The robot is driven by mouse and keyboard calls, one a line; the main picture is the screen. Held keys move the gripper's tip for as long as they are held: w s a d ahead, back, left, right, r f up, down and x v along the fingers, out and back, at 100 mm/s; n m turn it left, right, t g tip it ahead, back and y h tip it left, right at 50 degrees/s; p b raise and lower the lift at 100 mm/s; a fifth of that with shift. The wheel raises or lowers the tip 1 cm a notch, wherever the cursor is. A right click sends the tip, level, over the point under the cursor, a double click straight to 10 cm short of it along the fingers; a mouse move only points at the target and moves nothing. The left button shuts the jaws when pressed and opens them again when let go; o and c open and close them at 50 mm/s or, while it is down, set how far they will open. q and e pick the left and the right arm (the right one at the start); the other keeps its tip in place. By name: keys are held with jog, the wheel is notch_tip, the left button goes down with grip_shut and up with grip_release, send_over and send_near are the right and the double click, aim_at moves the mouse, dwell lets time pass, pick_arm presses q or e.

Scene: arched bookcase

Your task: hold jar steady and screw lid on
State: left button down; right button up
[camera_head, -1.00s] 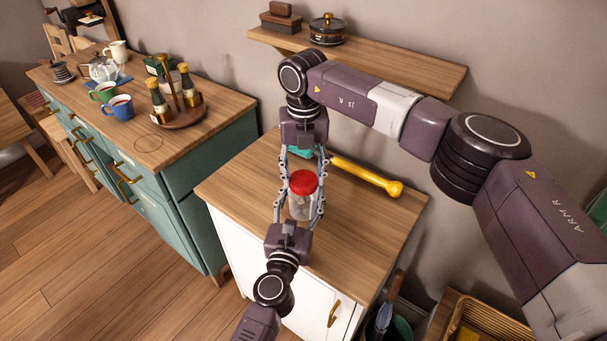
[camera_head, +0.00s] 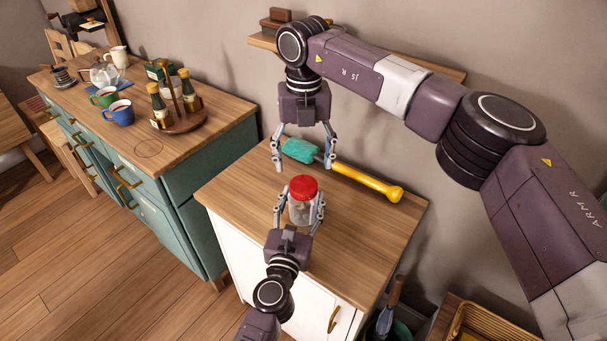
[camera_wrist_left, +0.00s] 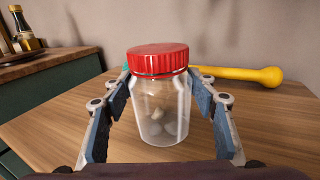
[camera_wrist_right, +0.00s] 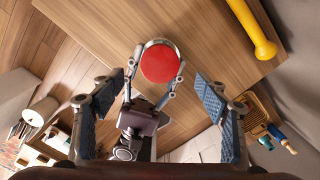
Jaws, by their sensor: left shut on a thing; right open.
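A clear glass jar (camera_head: 299,212) stands upright on the wooden top of a white cabinet, with a few pale items inside. A red lid (camera_head: 303,188) sits on its mouth; in the left wrist view the lid (camera_wrist_left: 158,58) looks level. My left gripper (camera_head: 300,208) is shut on the jar, one finger on each side of its body. My right gripper (camera_head: 305,166) is open and empty, above and behind the lid, apart from it. In the right wrist view the lid (camera_wrist_right: 160,64) shows beyond the open fingers, with part of the jar's rim around it.
A yellow-handled tool with a teal head (camera_head: 298,150) lies behind the jar on the wooden top (camera_head: 355,235). A wall shelf (camera_head: 420,72) is behind my right arm. A teal sideboard (camera_head: 215,150) with mugs and bottles stands left. A wicker basket (camera_head: 490,325) is lower right.

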notch_tip(320, 180, up, 6)
jog(key=shift+f, duration=0.25)
pick_arm(q)
jog(key=c, duration=0.7)
grip_release()
jog(key=shift+c, duration=0.2)
jog(key=shift+s, duration=0.1)
jog(key=v, duration=1.2)
